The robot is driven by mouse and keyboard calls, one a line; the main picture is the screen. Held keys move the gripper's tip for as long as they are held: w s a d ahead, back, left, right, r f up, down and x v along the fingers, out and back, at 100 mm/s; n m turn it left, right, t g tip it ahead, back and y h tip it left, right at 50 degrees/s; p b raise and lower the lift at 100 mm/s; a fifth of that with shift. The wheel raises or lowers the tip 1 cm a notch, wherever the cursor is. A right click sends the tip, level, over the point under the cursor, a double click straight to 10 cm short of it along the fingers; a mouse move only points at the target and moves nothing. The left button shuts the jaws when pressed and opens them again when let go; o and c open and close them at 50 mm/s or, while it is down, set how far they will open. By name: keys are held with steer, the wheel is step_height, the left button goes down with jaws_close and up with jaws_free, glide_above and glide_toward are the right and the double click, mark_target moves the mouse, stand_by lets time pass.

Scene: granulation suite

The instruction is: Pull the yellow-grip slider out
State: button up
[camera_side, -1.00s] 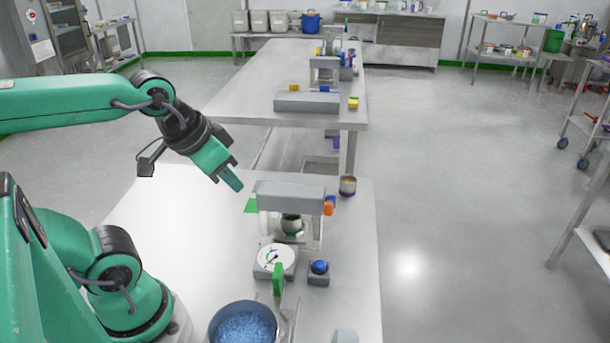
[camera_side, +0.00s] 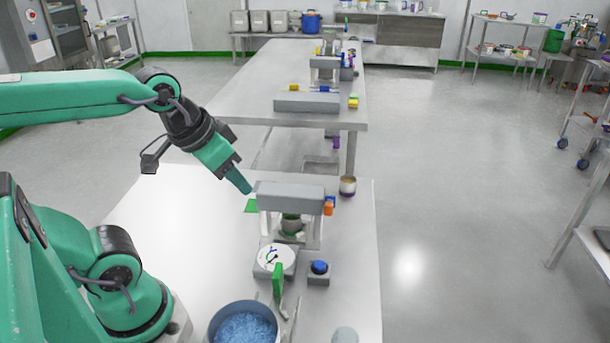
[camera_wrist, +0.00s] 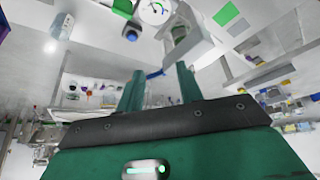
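A yellow grip (camera_side: 294,87) shows small on the far table, at the top of a long grey block (camera_side: 306,102), with a blue grip (camera_side: 325,89) to its right. How the yellow grip joins a slider is too small to tell. My gripper (camera_side: 247,187) is over the near table, well short of that block. Its tip points down beside the left end of a grey-topped unit (camera_side: 290,190). In the wrist view my gripper (camera_wrist: 161,88) has its two fingers apart with nothing between them, so it is open.
The near unit has a green plate (camera_side: 251,205) at its left and an orange part (camera_side: 329,205) at its right. A dial (camera_side: 275,259), a blue knob (camera_side: 319,267) and a blue-filled bowl (camera_side: 243,325) stand in front. The near table's left part is clear.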

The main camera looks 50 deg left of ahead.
steer(key=w+a+f+n+g, duration=0.1)
steer(key=w+a+f+n, duration=0.1)
steer(key=w, duration=0.3)
steer(key=w+a+f+n+g, duration=0.1)
steer(key=w+a+f+n, duration=0.1)
steer(key=w, duration=0.4)
steer(key=w+a+f+n+g, duration=0.2)
steer(key=w+a, duration=0.1)
steer(key=w, duration=0.3)
steer(key=shift+w+a+f, duration=0.25)
steer(key=shift+a+f, duration=0.1)
steer(key=w+a+f+n, duration=0.1)
steer(key=f, duration=0.1)
steer(key=w+a+f+g, duration=0.1)
steer(key=w+f, duration=0.1)
steer(key=f, duration=0.1)
steer(key=w+a+f+n, duration=0.1)
steer(key=a+f, duration=0.1)
steer(key=shift+w+f+n, duration=0.15)
steer(key=shift+w+n, duration=0.15)
steer(key=shift+w, duration=0.05)
steer(key=shift+w+a+f, duration=0.15)
steer(key=shift+a+f, duration=0.05)
steer(key=shift+f, duration=0.1)
steer(key=shift+f, duration=0.15)
steer(key=shift+f, duration=3.75)
